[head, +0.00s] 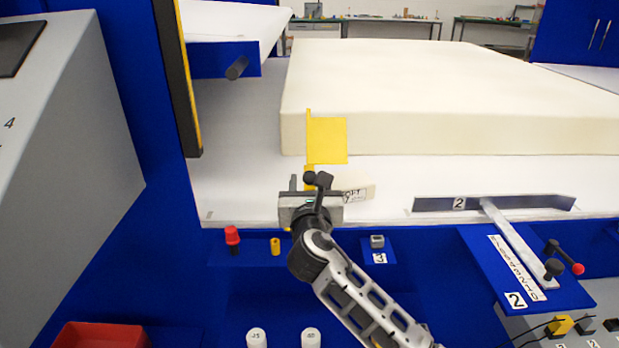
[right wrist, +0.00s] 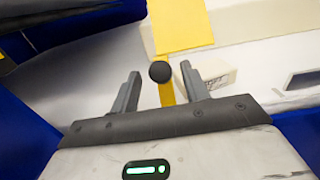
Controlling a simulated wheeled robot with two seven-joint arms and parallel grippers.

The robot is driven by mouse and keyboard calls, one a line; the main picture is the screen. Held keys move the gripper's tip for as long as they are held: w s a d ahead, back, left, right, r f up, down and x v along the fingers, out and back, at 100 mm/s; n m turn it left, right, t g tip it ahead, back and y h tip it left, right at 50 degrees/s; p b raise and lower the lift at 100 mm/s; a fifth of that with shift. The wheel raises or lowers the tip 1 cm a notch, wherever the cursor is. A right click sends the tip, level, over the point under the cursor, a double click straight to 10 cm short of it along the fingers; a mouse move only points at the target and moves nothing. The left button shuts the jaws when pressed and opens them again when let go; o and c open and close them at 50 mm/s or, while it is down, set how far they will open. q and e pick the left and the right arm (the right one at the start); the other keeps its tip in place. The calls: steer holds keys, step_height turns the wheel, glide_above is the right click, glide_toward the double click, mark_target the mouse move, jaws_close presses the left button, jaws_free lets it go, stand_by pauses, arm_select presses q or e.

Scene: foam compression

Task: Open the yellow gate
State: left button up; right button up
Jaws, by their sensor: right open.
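The yellow gate (head: 328,140) is a small upright yellow plate in front of the foam block; it also shows at the top of the right wrist view (right wrist: 182,27). A yellow stem runs down from it, with a black ball knob (head: 309,177) that also shows in the right wrist view (right wrist: 159,72). My right gripper (head: 309,184) is open. In the right wrist view its two fingers stand on either side of the knob and stem, with gaps on both sides. Whether the knob lies at fingertip depth is hard to tell. My left gripper is not in view.
A large cream foam block (head: 450,85) lies on the white table (head: 240,190). A small labelled block (head: 358,192) sits right of my gripper. A red knob (head: 232,235) is at left.

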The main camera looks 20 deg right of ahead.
steer(key=shift+x, duration=1.45)
steer(key=shift+c, duration=0.4)
